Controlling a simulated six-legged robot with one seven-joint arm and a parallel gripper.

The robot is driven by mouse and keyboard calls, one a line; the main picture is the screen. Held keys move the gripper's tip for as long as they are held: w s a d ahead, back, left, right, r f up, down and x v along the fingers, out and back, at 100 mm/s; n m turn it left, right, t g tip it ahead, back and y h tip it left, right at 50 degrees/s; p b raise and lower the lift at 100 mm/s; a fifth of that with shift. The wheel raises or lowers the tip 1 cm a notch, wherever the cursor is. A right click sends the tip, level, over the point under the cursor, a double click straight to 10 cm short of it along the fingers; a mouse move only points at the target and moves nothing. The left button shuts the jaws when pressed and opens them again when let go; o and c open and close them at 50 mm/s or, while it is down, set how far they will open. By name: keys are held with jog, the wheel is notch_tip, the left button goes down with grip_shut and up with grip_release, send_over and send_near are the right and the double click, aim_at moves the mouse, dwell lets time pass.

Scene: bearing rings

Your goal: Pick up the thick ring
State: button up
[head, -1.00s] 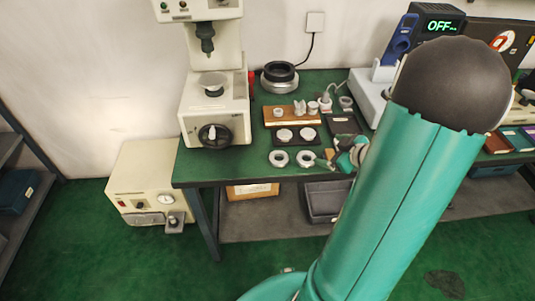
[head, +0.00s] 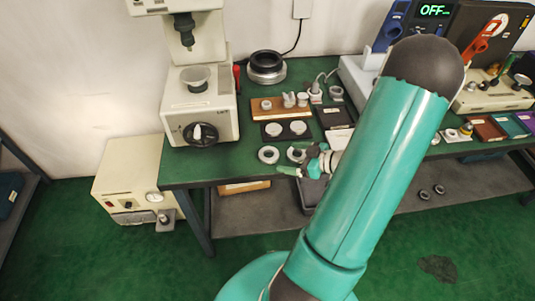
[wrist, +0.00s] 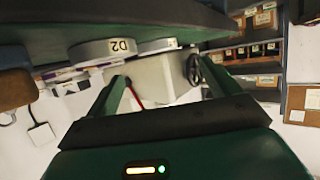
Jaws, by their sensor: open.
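Two metal rings lie on the green table near its front edge in the head view: a left ring (head: 268,154) and a right ring (head: 296,154). My gripper (head: 286,171) is open beside the right ring at the table's front edge, partly covering it. In the wrist view the picture is upside down; a ring marked D2 (wrist: 92,52) and a second ring (wrist: 157,45) sit beyond my open, empty fingers (wrist: 165,88). The D2 ring looks taller there but is also nearer, so I cannot tell surely which is thick.
Behind the rings are a dark tray (head: 271,138) with two round parts and a wooden block (head: 264,113). A press (head: 196,128) stands at left, and a dark ring stack (head: 266,65) behind. A dark box (head: 333,117) lies at right.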

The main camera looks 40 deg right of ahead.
aim_at(269, 154)
jog(key=x, duration=0.7)
jog(key=shift+w+f, duration=0.2)
jog(key=shift+w, duration=0.15)
jog(key=shift+d, duration=0.1)
jog(key=c, duration=1.3)
